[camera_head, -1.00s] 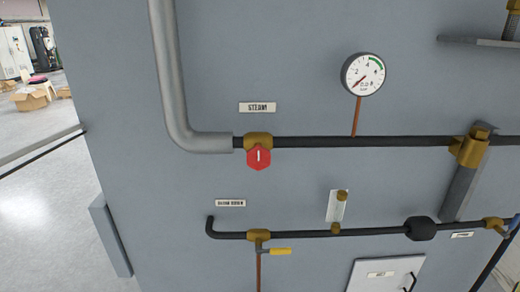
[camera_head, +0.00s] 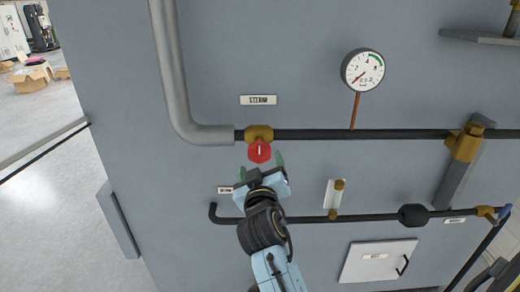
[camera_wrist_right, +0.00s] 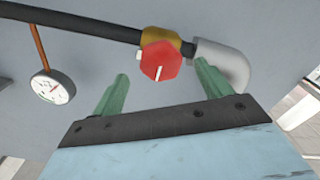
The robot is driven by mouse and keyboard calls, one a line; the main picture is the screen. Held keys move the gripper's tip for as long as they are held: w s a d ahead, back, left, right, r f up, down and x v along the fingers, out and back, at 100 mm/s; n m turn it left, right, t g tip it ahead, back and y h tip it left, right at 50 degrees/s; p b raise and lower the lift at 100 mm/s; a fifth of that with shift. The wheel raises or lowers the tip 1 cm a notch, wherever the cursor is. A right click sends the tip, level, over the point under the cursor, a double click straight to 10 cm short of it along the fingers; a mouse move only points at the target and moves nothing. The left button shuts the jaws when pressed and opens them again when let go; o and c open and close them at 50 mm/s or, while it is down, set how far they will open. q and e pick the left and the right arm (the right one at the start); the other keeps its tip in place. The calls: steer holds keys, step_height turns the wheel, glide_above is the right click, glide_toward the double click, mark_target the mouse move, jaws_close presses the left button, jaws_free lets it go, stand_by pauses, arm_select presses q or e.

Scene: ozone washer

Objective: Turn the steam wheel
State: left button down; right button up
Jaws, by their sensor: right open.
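The red steam wheel (camera_head: 260,152) has a white bar on its face and sits on a brass valve (camera_head: 258,133) below the STEAM label (camera_head: 258,100). My right gripper (camera_head: 262,164) is open just below the wheel in the head view. In the right wrist view, the wheel (camera_wrist_right: 161,61) shows ahead of and between the two green fingers of the right gripper (camera_wrist_right: 160,88), apart from them, with its white bar slightly tilted. My left gripper is not in view.
A grey pipe (camera_head: 168,70) bends into the black pipe (camera_head: 350,134) at the valve. A pressure gauge (camera_head: 363,70) stands above this pipe to the right. A lower pipe (camera_head: 370,216) runs behind my right arm. Cardboard boxes (camera_head: 30,78) lie far left.

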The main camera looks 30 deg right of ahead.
mark_target(260, 156)
steer(key=p+x, duration=0.1)
steer(key=x, duration=0.5)
steer(key=shift+w+d, duration=0.1)
steer(key=c, duration=1)
